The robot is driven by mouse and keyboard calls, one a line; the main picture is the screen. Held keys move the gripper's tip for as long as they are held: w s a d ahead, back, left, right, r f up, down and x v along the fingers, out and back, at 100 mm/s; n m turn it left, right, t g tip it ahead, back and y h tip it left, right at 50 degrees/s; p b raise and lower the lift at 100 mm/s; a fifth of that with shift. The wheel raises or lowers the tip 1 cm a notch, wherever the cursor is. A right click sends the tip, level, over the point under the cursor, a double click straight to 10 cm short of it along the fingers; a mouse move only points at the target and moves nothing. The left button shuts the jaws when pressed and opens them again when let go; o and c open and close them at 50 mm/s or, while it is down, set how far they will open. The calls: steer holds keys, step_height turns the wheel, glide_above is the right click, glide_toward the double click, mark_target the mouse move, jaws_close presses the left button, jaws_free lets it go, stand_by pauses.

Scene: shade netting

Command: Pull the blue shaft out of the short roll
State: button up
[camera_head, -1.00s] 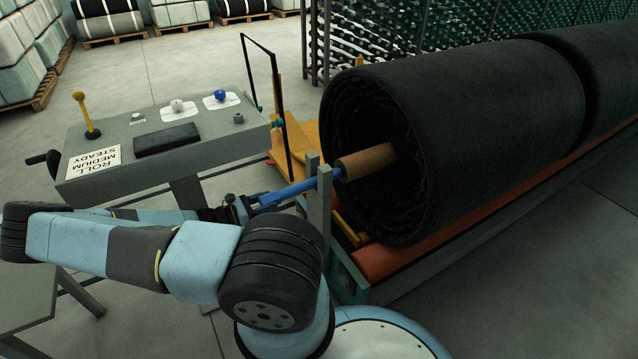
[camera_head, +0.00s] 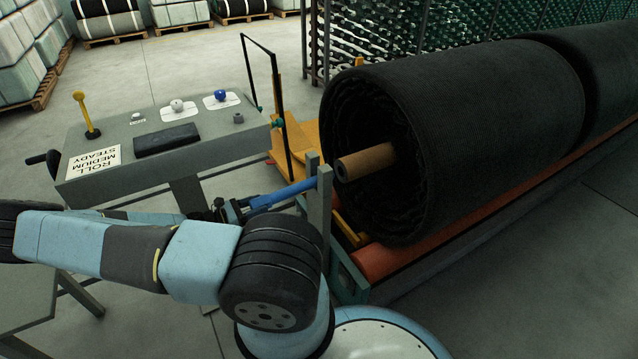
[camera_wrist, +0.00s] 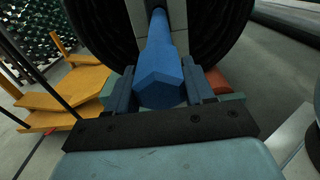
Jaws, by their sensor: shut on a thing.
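The blue shaft (camera_head: 288,193) lies nearly level, its far end at the grey upright posts (camera_head: 324,205). The short roll (camera_head: 455,130) is a wide black roll with a brown core (camera_head: 366,162). The core's open end shows, with a visible gap between it and the shaft. My gripper (camera_head: 236,209) is shut on the shaft's near end, left of the posts. In the wrist view the shaft (camera_wrist: 161,55) runs straight ahead from between the fingers of my gripper (camera_wrist: 160,88) toward the posts and the dark roll. The shaft's far tip is partly hidden by a post.
A grey control desk (camera_head: 170,150) with knobs and a yellow lever stands behind my arm. A yellow stepped frame (camera_head: 300,140) is beyond the shaft. A red roller (camera_head: 385,262) runs under the roll. Open floor lies at the lower right.

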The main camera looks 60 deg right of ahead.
steer(key=v, duration=1.5)
stand_by(2.9)
steer(key=shift+w+a+r, duration=0.1)
steer(key=shift+a, duration=0.1)
stand_by(0.5)
